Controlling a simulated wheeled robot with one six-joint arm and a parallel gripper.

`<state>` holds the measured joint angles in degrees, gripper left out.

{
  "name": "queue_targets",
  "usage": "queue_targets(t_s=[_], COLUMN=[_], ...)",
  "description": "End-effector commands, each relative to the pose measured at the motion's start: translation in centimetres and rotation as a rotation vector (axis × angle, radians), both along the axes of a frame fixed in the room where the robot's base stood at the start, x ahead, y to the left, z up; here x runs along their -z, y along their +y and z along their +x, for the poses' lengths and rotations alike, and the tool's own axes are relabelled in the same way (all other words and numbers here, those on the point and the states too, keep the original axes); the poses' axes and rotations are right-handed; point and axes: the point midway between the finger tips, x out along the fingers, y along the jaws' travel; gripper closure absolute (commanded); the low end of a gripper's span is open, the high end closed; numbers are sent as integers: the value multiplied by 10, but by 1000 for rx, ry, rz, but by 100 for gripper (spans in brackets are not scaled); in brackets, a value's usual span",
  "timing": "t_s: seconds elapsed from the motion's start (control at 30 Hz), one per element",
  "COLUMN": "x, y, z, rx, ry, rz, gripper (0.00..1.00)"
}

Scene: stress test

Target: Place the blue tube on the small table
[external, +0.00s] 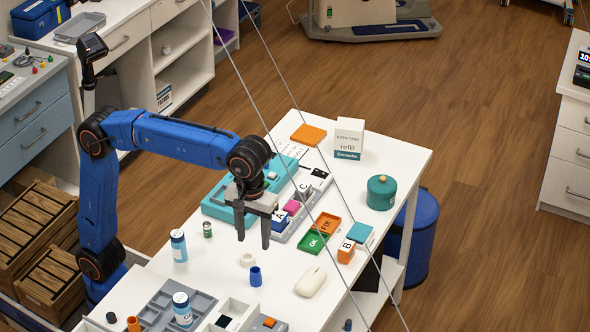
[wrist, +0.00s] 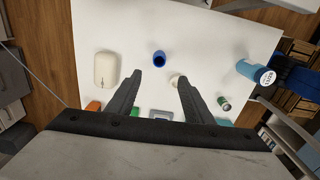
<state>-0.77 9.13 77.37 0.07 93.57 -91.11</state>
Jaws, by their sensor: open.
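The blue tube (external: 255,277), short and dark blue with an open top, stands upright on the white table (external: 402,158). The wrist view shows the tube (wrist: 159,60) just beyond my fingertips, roughly centred between them. My gripper (external: 253,240) is open and empty, pointing down above the table behind the tube in the external view. Its two dark fingers also show in the wrist view (wrist: 158,80). They appear apart from the tube. No separate table marked as small can be told apart from this one.
Trays and blocks (external: 346,252) crowd the right. Thin cables cross the external view.

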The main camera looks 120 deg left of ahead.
Motion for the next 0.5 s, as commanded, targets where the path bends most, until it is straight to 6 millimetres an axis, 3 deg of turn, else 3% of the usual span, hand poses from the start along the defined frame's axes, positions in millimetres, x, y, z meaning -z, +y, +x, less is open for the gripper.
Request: queue_targets(t_s=[0.3,0.5], x=[55,75], y=[0,0], z=[-1,0], rx=[0,0], ry=[2,-1], rz=[-1,-1], gripper=[53,53])
